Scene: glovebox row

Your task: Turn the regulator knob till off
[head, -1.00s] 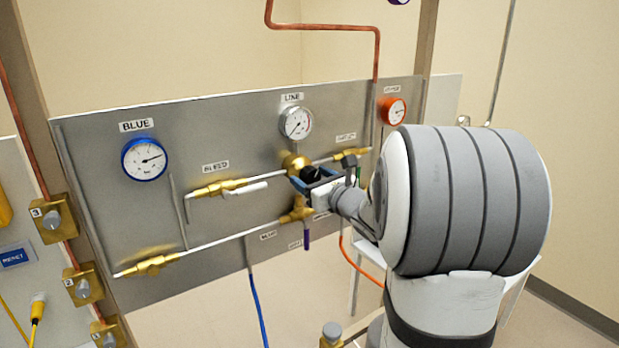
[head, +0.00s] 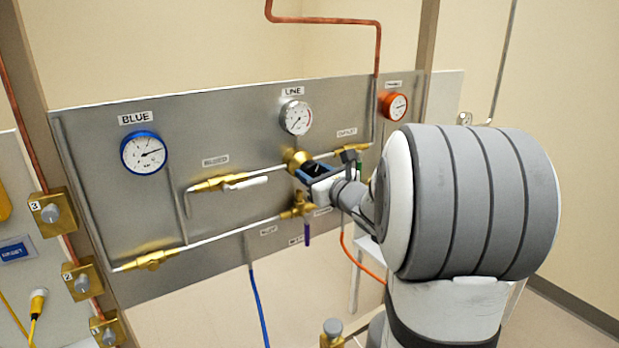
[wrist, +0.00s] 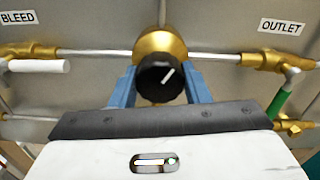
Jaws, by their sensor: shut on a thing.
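The regulator knob (wrist: 161,82) is a black round knob with a white pointer line, in front of a brass regulator body (wrist: 160,44) on the grey panel. In the wrist view the pointer line slants up to the right. My gripper (wrist: 160,90) has its two blue fingers on either side of the knob and is shut on it. In the head view my gripper (head: 316,171) is at the brass body (head: 297,158), below the LINE gauge (head: 296,117); the knob is partly hidden there by the fingers.
The BLEED valve with a white handle (wrist: 38,66) is at left, and the OUTLET valve with a green handle (wrist: 282,98) at right. A blue gauge (head: 144,152) and an orange gauge (head: 394,105) are on the panel. A purple-handled valve (head: 307,232) hangs below the regulator.

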